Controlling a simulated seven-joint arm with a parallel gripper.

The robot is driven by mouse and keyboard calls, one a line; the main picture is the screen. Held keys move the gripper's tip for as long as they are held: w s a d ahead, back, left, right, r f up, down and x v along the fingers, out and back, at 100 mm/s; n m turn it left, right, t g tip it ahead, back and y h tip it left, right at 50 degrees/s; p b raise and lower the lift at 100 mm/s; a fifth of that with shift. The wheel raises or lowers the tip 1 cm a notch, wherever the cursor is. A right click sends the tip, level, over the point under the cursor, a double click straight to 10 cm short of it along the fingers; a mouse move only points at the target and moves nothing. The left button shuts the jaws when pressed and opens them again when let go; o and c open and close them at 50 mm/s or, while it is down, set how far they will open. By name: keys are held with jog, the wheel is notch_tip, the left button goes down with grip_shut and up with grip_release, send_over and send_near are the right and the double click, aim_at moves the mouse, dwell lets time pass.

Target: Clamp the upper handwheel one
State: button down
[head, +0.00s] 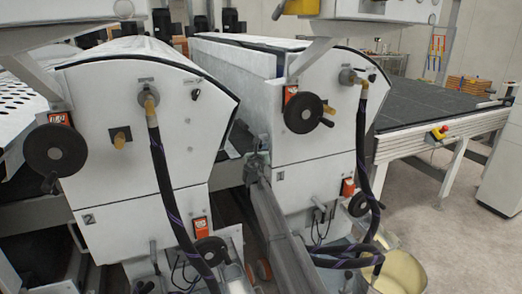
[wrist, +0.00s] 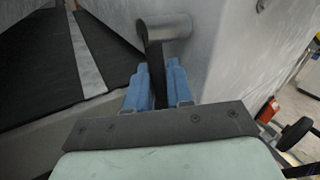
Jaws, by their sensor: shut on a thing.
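In the wrist view my gripper (wrist: 158,85) has its two blue fingers closed on a narrow dark lever (wrist: 155,62). The lever joins a short grey cylinder (wrist: 164,26) against a pale machine wall. The lever's lower end is hidden between the fingers. In the head view a black upper handwheel (head: 56,149) is on the left machine and another upper handwheel (head: 304,113) is on the right machine. I cannot clearly make out the fingers in the head view.
A black handwheel (wrist: 295,132) and an orange-red counter (wrist: 268,110) lie right of my gripper in the wrist view. Lower handwheels (head: 210,251) and hanging hoses (head: 168,185) are on the machine fronts. A bucket (head: 400,272) stands at lower right. Open floor lies to the right.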

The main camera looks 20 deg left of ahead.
jog(key=shift+s+d, duration=0.1)
dwell(0.3)
jog(key=shift+s+d+r+n+g+h, duration=0.2)
jog(key=shift+n+g+h, duration=0.2)
jog(key=shift+g, duration=0.35)
jog(key=shift+s+d+r+n+g+h, duration=0.25)
jog(key=shift+n+g, duration=0.2)
jog(key=shift+g, duration=0.35)
jog(key=shift+s+d+r+n+g+h, duration=0.2)
jog(key=shift+n+g+h, duration=0.2)
jog(key=shift+g, duration=0.35)
jog(key=c, duration=1.4)
grip_release()
jog(key=shift+r, duration=0.1)
